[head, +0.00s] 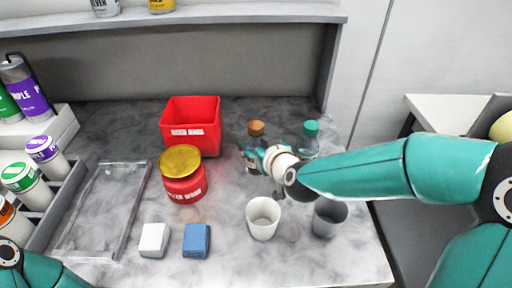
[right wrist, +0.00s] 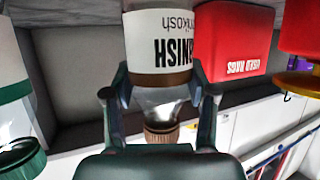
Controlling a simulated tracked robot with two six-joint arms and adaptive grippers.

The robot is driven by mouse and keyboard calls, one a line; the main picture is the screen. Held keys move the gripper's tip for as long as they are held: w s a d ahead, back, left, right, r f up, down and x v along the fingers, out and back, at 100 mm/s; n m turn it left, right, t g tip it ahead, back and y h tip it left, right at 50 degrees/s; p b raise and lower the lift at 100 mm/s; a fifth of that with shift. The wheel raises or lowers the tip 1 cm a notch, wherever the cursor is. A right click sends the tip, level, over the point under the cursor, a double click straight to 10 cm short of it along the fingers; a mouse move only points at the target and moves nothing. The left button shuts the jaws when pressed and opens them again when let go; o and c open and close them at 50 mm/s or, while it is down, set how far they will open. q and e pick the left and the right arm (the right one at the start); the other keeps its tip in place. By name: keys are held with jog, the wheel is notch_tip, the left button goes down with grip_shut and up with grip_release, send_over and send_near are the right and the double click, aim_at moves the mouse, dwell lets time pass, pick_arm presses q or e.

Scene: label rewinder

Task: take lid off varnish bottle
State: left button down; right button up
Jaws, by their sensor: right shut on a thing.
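The varnish bottle (right wrist: 160,45) has a white label and a brown band, and shows upside down in the right wrist view. Its brown lid (right wrist: 160,132) is on the clear neck; in the head view the lid (head: 256,128) shows just above my right gripper, which hides most of the bottle. My right gripper (head: 250,158) is shut on the bottle, with its fingertips (right wrist: 160,80) on either side near the brown band and shoulder, apart from the lid. The bottle's base is hidden in the head view. My left arm shows at the lower left, but its gripper is out of view.
A green-capped bottle (head: 310,138) stands just right. A red rag bin (head: 190,140) and a red jar (head: 184,189) with a gold lid are left. White (head: 263,226) and grey (head: 329,222) cups stand in front. White (head: 153,240) and blue (head: 197,240) blocks lie nearer the front edge.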

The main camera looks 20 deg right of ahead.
aim_at(256, 124)
notch_tip(256, 124, up, 10)
jog(key=p, duration=0.4)
jog(key=shift+f, duration=0.1)
jog(key=o, duration=0.6)
grip_shut()
